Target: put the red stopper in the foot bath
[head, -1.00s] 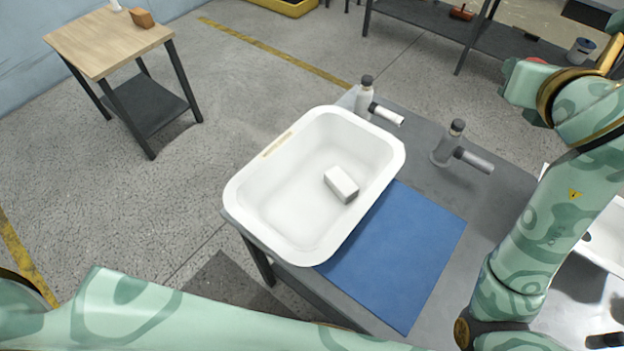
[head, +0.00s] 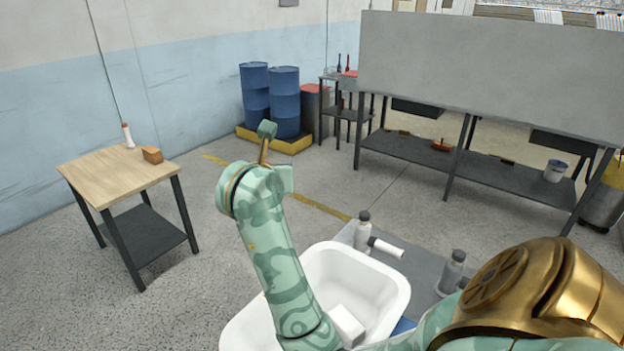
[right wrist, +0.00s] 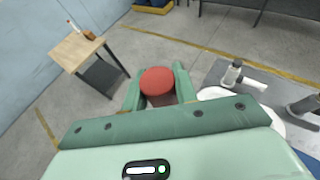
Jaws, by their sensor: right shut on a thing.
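The red stopper (right wrist: 157,78) is a round, flat-topped red piece in the right wrist view. My right gripper (right wrist: 157,92) is shut on it, with a green finger on each side. In the head view my right arm reaches across the white foot bath (head: 372,280) and up to the left; I cannot make out the stopper there. The foot bath is a deep white tub with a white block (head: 346,325) inside, partly covered by my arm. Part of its rim shows at the right in the right wrist view (right wrist: 213,93). My left gripper is out of view.
Two bottle-like taps, one (head: 362,231) at the tub's far corner and one (head: 452,271) to its right, stand on the grey table (head: 415,262). A wooden side table (head: 115,172) stands left across open floor. Blue barrels (head: 284,100) and a long grey bench stand behind.

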